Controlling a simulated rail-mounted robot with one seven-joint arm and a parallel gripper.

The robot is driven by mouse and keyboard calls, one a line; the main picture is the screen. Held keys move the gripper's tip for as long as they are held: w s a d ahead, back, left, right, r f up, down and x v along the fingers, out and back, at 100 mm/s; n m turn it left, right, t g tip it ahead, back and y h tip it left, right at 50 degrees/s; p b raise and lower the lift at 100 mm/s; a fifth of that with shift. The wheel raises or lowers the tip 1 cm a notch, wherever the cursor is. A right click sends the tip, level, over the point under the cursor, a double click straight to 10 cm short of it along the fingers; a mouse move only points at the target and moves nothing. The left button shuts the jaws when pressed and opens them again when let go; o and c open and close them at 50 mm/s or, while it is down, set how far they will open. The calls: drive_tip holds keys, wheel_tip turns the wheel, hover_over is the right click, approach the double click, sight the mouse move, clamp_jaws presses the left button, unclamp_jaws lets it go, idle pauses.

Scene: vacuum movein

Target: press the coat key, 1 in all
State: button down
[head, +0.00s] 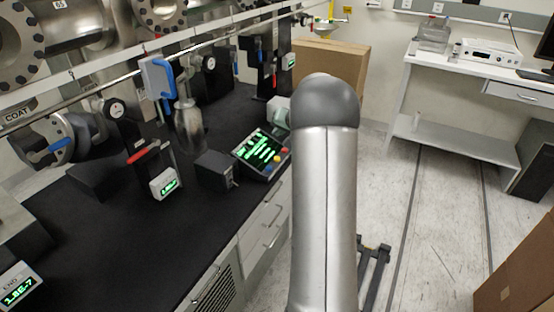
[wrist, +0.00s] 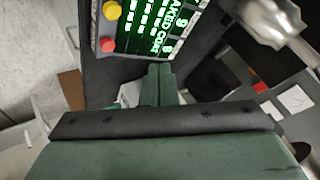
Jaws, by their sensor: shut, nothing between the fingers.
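A dark control panel (head: 255,148) with a green-lit screen sits on the black bench top in the head view. Several small coloured keys, among them red and yellow, line its right side. I cannot read which key is the coat key. My gripper (wrist: 158,72) is shut and empty, its tips at the panel's near edge in the wrist view. I cannot tell whether they touch it.
A dark box (head: 214,169) stands left of the panel. A small readout (head: 164,183), a red-handled valve (head: 143,153) and steel vacuum parts stand further left. A cardboard box (head: 330,60) is behind my arm. The floor at right is mostly clear.

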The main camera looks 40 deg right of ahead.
wheel_tip(320, 180, down, 7)
drive_tip(key=b, duration=0.4)
drive_tip(key=shift+f+b, duration=0.2)
drive_tip(key=shift+b, duration=0.15)
drive_tip(key=shift+f+b, duration=0.35)
drive_tip(key=shift+b, duration=0.15)
drive_tip(key=shift+f+b, duration=0.85)
drive_tip(key=shift+b, duration=0.7)
idle(1.6)
idle(0.4)
drive_tip(key=shift+r+p, duration=0.3)
drive_tip(key=shift+r, duration=0.6)
wheel_tip(320, 180, up, 5)
drive_tip(key=shift+p, duration=1.25)
